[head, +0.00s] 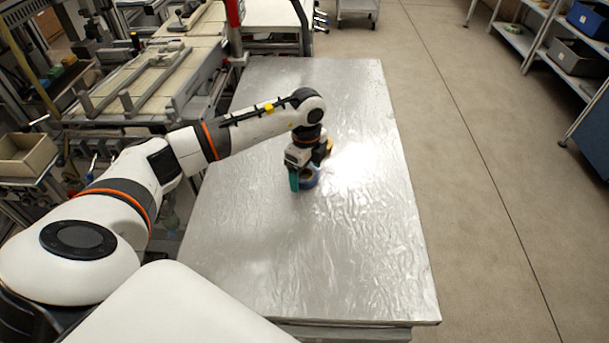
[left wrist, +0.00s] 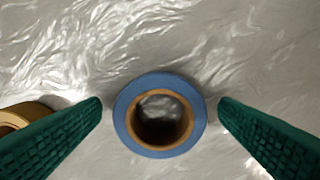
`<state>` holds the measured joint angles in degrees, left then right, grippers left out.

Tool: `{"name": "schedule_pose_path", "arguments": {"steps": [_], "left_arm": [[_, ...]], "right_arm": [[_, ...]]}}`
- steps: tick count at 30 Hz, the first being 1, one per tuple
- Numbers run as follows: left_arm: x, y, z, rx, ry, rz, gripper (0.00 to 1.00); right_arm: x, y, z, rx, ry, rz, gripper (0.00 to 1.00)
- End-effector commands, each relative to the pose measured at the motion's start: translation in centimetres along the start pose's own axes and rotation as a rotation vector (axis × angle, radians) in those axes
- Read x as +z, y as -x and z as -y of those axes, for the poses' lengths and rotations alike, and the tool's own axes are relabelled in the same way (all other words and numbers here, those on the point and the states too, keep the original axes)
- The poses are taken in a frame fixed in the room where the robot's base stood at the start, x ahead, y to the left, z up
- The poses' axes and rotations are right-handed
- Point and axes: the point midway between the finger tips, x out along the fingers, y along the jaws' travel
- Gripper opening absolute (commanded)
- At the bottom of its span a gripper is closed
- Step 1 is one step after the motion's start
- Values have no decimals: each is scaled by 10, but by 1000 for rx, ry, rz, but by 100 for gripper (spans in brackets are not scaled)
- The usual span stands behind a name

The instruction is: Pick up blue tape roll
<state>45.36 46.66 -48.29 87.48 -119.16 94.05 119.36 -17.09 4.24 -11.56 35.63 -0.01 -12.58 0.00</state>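The blue tape roll (head: 309,180) lies flat on the metal-topped table (head: 270,250). In the left wrist view the blue tape roll (left wrist: 120,122) shows its blue ring, tan core and open hole. My left gripper (head: 308,180) is low over the table at the roll. In the left wrist view my left gripper (left wrist: 159,103) is open, with one green finger on each side of the roll and a small gap to each. A tan tape roll (left wrist: 20,114) lies to the left, partly hidden by a finger. My right gripper is not in view.
The tan roll also shows at the gripper's far side in the head view (head: 329,146). The rest of the tabletop is clear. Workbenches with rails (head: 140,80) stand to the left, and shelves with bins (head: 575,55) stand at the far right.

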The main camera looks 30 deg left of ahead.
Motion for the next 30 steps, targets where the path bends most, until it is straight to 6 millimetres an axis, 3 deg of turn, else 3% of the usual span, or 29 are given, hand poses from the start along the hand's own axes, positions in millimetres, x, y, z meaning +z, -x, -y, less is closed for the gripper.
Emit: {"name": "schedule_pose_path", "arguments": {"steps": [1,9,19,30], "left_arm": [[0,0,0,0,0,0,76],[0,1,0,0,0,0,36],[0,11,-1,4,0,0,36],[0,82,-1,5,-1,0,36]], "right_arm": [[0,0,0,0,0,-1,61],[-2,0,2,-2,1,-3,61],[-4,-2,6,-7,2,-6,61],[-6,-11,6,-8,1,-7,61]]}}
